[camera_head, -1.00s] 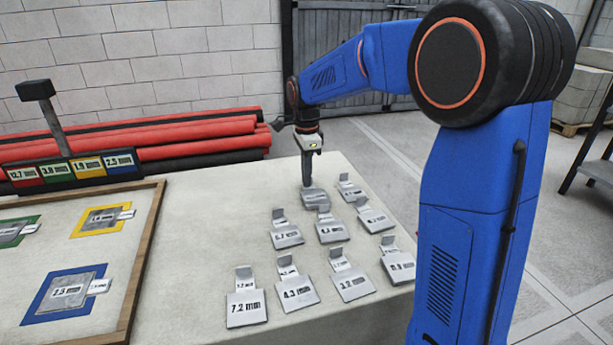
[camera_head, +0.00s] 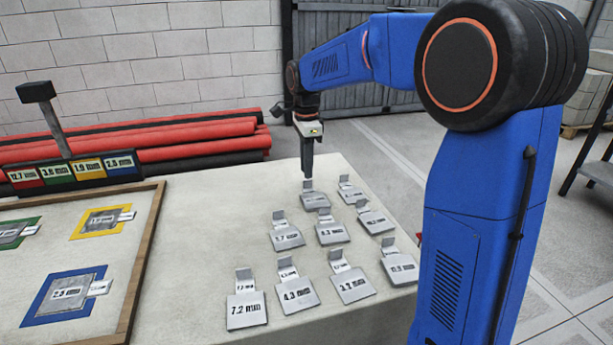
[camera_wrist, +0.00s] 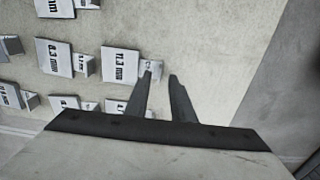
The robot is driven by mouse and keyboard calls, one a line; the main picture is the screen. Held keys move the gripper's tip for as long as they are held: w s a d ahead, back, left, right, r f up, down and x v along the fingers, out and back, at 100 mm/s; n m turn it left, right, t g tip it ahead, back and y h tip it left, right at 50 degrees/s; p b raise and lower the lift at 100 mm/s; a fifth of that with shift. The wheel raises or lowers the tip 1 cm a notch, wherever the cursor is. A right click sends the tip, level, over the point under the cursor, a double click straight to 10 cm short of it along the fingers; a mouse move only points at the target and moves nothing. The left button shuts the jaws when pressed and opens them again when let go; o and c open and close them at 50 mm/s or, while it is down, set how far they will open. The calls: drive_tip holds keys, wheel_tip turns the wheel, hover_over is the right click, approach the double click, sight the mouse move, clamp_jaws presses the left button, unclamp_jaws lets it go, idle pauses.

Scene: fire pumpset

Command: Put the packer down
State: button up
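A grey packer plate with an upright tab (camera_head: 315,201) lies on the pale table (camera_head: 225,250), at the back of the group of plates. In the wrist view the packer nearest my fingers reads about 11.3 mm (camera_wrist: 120,64); its small tab is beside the left fingertip, partly hidden by it. My gripper (camera_head: 308,178) points down just above the back packer.
At left is a wood-framed board (camera_head: 145,255) with yellow (camera_head: 101,220), blue (camera_head: 66,293) and green bays holding plates. A sign post (camera_head: 52,120) rises behind it. Red pipes (camera_head: 200,140) lie beyond the table.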

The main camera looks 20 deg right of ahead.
wheel_tip(320, 180, up, 8)
drive_tip(key=shift+f, duration=0.1)
idle(0.4)
